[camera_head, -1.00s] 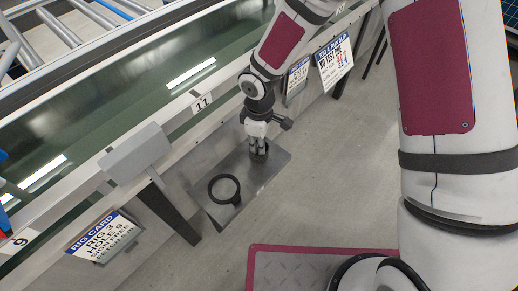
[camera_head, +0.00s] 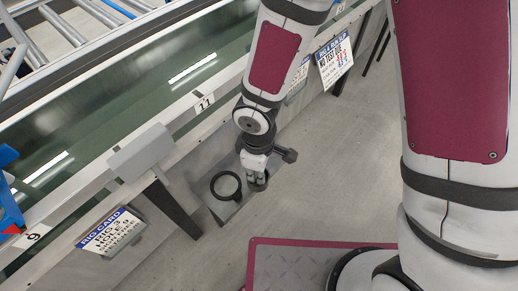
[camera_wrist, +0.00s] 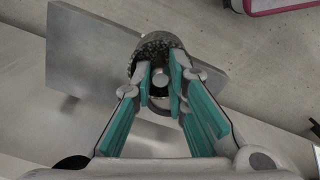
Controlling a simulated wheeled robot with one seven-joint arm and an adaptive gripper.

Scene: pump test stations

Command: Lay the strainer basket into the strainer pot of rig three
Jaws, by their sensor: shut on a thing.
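My gripper (camera_head: 257,182) points down over the grey plate beside the rig three card. In the wrist view its teal-padded fingers (camera_wrist: 161,80) are shut on the strainer basket, around a small round knob. The basket (camera_wrist: 156,44) is a dark mesh cylinder with a grey rim, just beyond the fingertips. In the head view the fingers and wrist mostly hide it. A black ring (camera_head: 213,187), which may be the mouth of the strainer pot, lies on the plate just left of the gripper. I cannot tell whether the basket touches the plate.
The grey plate (camera_wrist: 80,50) juts from under the long green-topped bench (camera_head: 140,95). The rig three card (camera_head: 110,232) hangs left of a dark bench leg (camera_head: 175,208). A maroon-edged floor plate (camera_head: 320,262) lies in front.

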